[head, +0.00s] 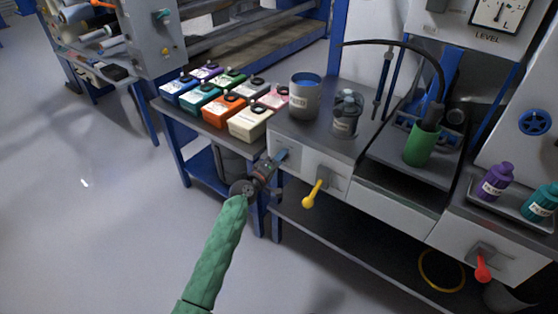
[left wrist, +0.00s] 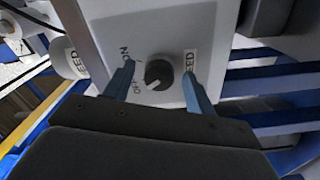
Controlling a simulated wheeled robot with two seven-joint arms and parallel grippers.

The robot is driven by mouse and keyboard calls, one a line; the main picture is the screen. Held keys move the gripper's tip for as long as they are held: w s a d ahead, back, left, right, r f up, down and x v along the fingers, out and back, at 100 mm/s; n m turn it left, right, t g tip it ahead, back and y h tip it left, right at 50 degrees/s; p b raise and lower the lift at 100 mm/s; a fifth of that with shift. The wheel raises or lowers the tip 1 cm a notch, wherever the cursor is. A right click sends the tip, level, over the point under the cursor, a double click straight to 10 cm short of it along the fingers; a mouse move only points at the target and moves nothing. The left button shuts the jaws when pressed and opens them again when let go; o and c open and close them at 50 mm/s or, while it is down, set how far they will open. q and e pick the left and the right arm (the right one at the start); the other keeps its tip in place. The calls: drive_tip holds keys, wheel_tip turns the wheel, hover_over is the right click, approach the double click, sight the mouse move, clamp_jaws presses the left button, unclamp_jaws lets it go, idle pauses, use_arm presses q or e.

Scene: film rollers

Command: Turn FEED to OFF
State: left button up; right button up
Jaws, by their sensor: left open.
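The FEED knob (left wrist: 158,72) is a small dark round knob on a pale panel (left wrist: 202,30) in the left wrist view. My left gripper (left wrist: 159,76) is open, with one blue finger to each side of the knob and visible gaps. In the head view my left gripper (head: 281,156) is at the bench's front panel, where the knob is hidden. My right gripper is not in view.
A yellow lever (head: 315,194) sticks out right of my left gripper. A grey can (head: 305,97) and a glass jar (head: 346,114) stand on the bench above. Ink tubs, including a cream one (head: 250,122), sit left. A red lever (head: 483,268) is far right. The left floor is clear.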

use_arm(q)
drive_tip(key=v, duration=0.7)
drive_tip(key=shift+s+a+b, duration=0.25)
drive_tip(key=shift+s+b, duration=0.05)
drive_tip(key=shift+b, duration=0.1)
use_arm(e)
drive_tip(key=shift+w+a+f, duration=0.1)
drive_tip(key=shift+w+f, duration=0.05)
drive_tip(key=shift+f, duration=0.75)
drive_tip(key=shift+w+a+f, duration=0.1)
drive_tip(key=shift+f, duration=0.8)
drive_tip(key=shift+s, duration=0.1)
